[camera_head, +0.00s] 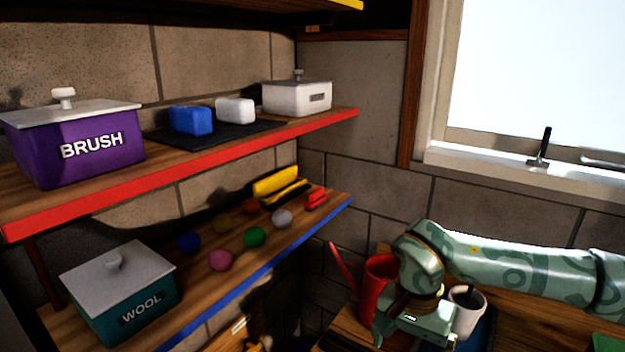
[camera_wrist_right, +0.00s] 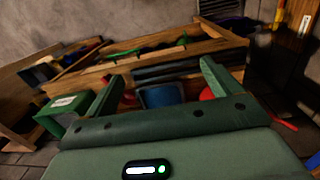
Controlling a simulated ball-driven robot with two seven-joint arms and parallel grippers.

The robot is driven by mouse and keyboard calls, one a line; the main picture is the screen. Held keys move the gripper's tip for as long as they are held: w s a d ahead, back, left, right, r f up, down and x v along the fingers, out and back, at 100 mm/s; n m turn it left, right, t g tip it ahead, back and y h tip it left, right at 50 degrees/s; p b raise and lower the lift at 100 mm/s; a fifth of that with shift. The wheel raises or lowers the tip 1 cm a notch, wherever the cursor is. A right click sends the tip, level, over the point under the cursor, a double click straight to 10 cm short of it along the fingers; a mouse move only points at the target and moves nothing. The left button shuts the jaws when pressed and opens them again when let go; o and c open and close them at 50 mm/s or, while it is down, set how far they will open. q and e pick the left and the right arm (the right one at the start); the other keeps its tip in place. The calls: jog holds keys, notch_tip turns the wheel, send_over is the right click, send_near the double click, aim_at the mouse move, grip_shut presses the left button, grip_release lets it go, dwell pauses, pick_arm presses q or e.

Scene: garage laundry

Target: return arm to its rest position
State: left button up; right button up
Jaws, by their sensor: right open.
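My right arm (camera_head: 510,260) is green with a swirl pattern and comes in from the right in the head view. Its gripper (camera_head: 413,335) hangs low over the wooden surface at the lower right, close to a red container (camera_head: 378,272) and a white cup (camera_head: 467,312). In the right wrist view the two fingers of the gripper (camera_wrist_right: 160,78) stand wide apart with nothing held between them. Beyond them are a blue container (camera_wrist_right: 160,95) and a wooden crate (camera_wrist_right: 215,45). My left gripper is not in view.
A red-edged shelf (camera_head: 190,164) holds a purple BRUSH box (camera_head: 95,145), blue and white blocks and a white lidded box (camera_head: 297,97). The blue-edged shelf (camera_head: 250,283) below holds a teal WOOL box (camera_head: 130,310) and several coloured balls. A window (camera_head: 540,70) is at the right.

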jog(key=w+a+f+m+y, duration=0.1)
jog(key=a+f+m+y, duration=0.3)
jog(key=a+m+y, duration=0.35)
jog(key=w+a+f+m+y, duration=0.1)
jog(key=a+f+m+y, duration=0.3)
jog(key=a+m+y, duration=0.4)
jog(key=w+d+f+m+t+h, duration=0.2)
jog(key=d+f+m+t, duration=0.2)
jog(key=f+m+t, duration=0.5)
jog(key=w+d+f+m+t+h, duration=0.1)
jog(key=d+f+m+t+h, duration=0.15)
jog(key=f+m, duration=0.8)
jog(key=s+d+f+m+g+h, duration=0.1)
jog(key=s+d+f+m+h, duration=0.3)
jog(key=s+d+f+m, duration=0.4)
jog(key=s+d+f+m+g+h, duration=0.2)
jog(key=s+d+f+m+h, duration=0.25)
jog(key=s+f+m, duration=0.5)
jog(key=s+d+f+m+g, duration=0.2)
jog(key=s, duration=0.7)
jog(key=s+d+f+m+g+h, duration=0.1)
jog(key=s+d+f+m+g, duration=0.1)
jog(key=s, duration=0.7)
jog(key=s+d+f+m+g+h, duration=0.1)
jog(key=s+f+m, duration=0.3)
jog(key=s, duration=0.5)
jog(key=shift+s+d+f+g, duration=0.2)
jog(key=shift+d+g, duration=0.25)
jog(key=shift+g, duration=0.3)
